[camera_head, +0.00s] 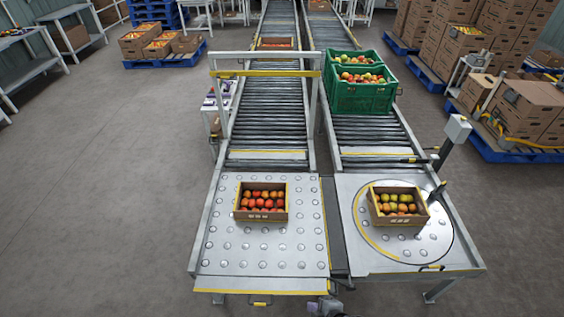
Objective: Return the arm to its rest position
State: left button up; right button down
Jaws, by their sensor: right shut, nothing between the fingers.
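My right gripper (326,306) shows only as a small dark and grey shape at the bottom edge, by the front end of the gap between the two tables. It is shut and empty, apart from both boxes. The rest of my right arm is out of frame. My left gripper is not in view.
Two roller conveyors run back from the tables. A yellow-barred frame (265,73) spans the left one. Green crates (362,98) of tomatoes stand on the right one. A post with a grey box (458,129) rises at right. Stacked cartons (528,95) stand beyond. Floor at left is clear.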

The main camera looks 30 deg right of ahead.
pick_arm(q)
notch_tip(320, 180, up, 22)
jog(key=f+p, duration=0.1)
jog(key=p, duration=2)
pick_arm(e)
jog(key=s+a+r+m+g, duration=0.1)
jog(key=s+r+m+g, duration=0.3)
jog(key=r, duration=1.2)
jog(key=s+r+m, duration=0.2)
jog(key=r+m, duration=0.3)
jog(key=r, duration=1.1)
pick_arm(q)
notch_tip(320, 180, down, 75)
jog(key=b, duration=7.4)
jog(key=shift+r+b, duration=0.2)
jog(key=shift+b, duration=0.1)
pick_arm(e)
notch_tip(320, 180, down, 75)
jog(key=shift+s, duration=0.2)
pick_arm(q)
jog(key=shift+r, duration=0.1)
pick_arm(e)
jog(key=shift+a, duration=0.1)
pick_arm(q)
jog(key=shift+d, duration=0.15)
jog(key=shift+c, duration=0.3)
